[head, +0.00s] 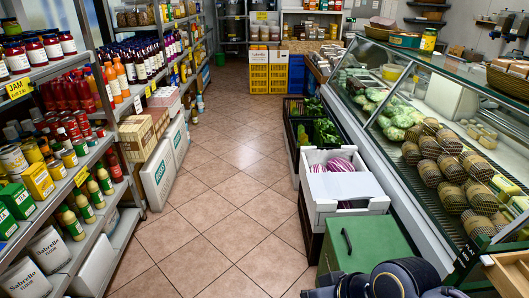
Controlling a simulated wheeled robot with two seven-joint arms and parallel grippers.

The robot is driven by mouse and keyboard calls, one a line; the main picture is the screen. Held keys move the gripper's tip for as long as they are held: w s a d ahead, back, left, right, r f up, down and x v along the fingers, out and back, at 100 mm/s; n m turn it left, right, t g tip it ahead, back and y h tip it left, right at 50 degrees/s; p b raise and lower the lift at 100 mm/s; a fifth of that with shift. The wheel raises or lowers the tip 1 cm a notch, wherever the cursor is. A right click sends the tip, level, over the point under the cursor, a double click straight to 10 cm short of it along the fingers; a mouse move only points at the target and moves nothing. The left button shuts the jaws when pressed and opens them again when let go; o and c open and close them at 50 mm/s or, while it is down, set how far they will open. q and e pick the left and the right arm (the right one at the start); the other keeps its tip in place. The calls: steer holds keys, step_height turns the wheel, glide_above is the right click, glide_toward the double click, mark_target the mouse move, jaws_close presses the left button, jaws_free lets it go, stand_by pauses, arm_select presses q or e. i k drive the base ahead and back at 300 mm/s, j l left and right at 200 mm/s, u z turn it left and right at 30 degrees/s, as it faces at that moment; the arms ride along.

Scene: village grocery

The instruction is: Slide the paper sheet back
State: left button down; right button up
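I cannot make out a separate paper sheet for certain. A white box (346,201) stands right of the aisle, with purple-and-white striped produce (334,165) in it. A pale flat panel (345,185) lies across the near part of this box; I cannot tell whether it is a flap or a loose sheet. Dark rounded parts at the bottom edge, right of centre, look like my own arm. No gripper fingers show there, and neither gripper can be seen.
A green box (363,246) stands in front of the white box. The glass display counter (410,105) runs along the right, with netted produce (449,168) inside. Stocked shelves (62,185) line the left. The tiled aisle floor (232,195) is clear.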

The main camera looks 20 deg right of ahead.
mark_target(346, 181)
steer(key=i, duration=0.55)
steer(key=i+j+z, duration=0.15)
steer(key=i, duration=0.35)
steer(key=i+j, duration=0.1)
steer(key=i, duration=0.45)
steer(key=i+j+z, duration=0.15)
steer(key=i, duration=0.35)
steer(key=i+l+z, duration=0.1)
steer(key=i+z, duration=0.15)
steer(key=z, duration=0.2)
steer(key=i+z, duration=0.25)
steer(key=z, duration=0.2)
steer(key=i+z, duration=0.25)
steer(key=z, duration=0.2)
steer(key=i+j+z, duration=0.15)
steer(key=z, duration=0.3)
steer(key=i+j+z, duration=0.25)
steer(key=z, duration=0.2)
steer(key=i+z, duration=0.2)
steer(key=z, duration=0.2)
steer(key=i+z, duration=0.15)
steer(key=z, duration=0.25)
steer(key=i+j+z, duration=0.1)
steer(key=z, duration=0.35)
steer(key=i+j+z, duration=0.2)
steer(key=z, duration=0.2)
steer(key=i+j+z, duration=0.2)
steer(key=z, duration=0.2)
